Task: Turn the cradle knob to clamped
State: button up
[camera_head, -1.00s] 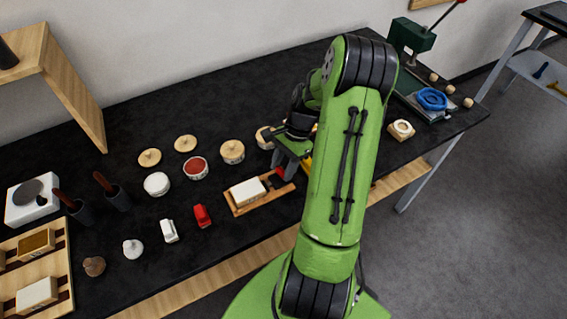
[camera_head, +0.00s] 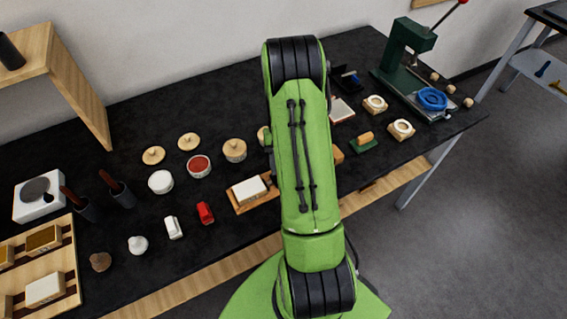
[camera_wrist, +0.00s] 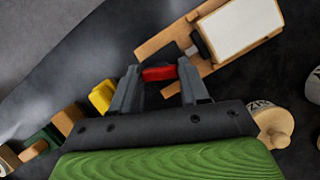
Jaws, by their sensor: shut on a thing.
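The cradle, a wooden tray (camera_wrist: 152,48), holds a white block (camera_wrist: 238,28), with a dark clamp piece (camera_wrist: 203,44) against the block's near end. A red knob (camera_wrist: 160,73) is at the tray's end in the wrist view. My gripper (camera_wrist: 160,82) has one finger on each side of this knob and is shut on it. In the head view, the tray (camera_head: 240,207) and white block (camera_head: 249,189) show left of my arm. There my arm hides the knob and my gripper. I cannot read the knob's setting.
A green-based brush (camera_head: 363,143) and a green press (camera_head: 408,62) are to the right. A yellow piece (camera_wrist: 102,95) lies near my gripper.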

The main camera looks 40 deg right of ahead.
jog(key=shift+w+a+n+g+h, duration=0.15)
jog(key=shift+n+h, duration=0.25)
jog(key=shift+n, duration=0.75)
jog(key=shift+s+d+n+g+h, duration=0.15)
jog(key=shift+n+h, duration=0.25)
jog(key=shift+n, duration=0.75)
jog(key=shift+w+a, duration=0.1)
jog(key=o, duration=1.1)
jog(key=shift+c, duration=0.2)
jog(key=shift+r, duration=0.1)
jog(key=p+v, duration=0.2)
jog(key=v, duration=1.3)
jog(key=shift+w+r, duration=0.2)
jog(key=shift+r, duration=0.05)
